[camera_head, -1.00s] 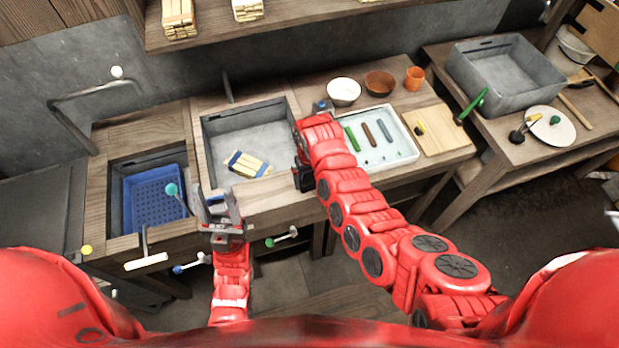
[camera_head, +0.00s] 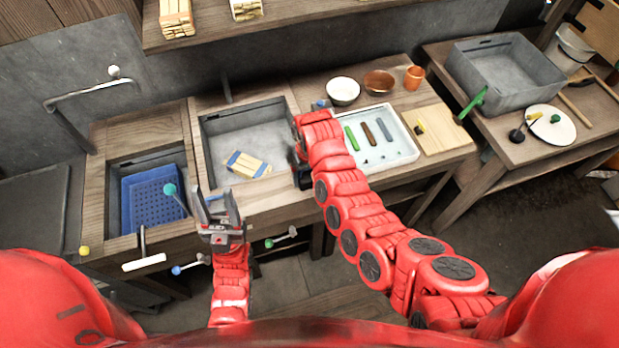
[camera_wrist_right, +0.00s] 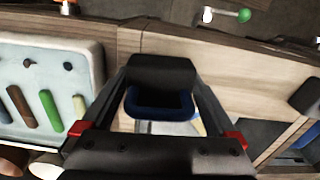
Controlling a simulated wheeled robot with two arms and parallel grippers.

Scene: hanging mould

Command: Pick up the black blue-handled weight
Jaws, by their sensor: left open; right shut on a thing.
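The black weight (camera_wrist_right: 160,72) with its blue handle (camera_wrist_right: 160,106) shows in the right wrist view, between the fingers of my right gripper (camera_wrist_right: 163,90). That gripper is shut on it. In the head view a black block (camera_head: 303,179), which looks like the weight, shows beside the red right wrist, near the counter's front edge; most of the gripper is hidden there. My left gripper (camera_head: 217,203) is open and empty, in front of the counter below the grey basin.
The grey basin (camera_head: 206,150) holds a yellow-and-blue bundle (camera_head: 248,165). A blue crate (camera_head: 124,205) sits in the left basin. A white tray (camera_head: 405,152) with coloured sticks, a cutting board (camera_head: 440,140) and bowls (camera_head: 343,91) lie right of my right arm.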

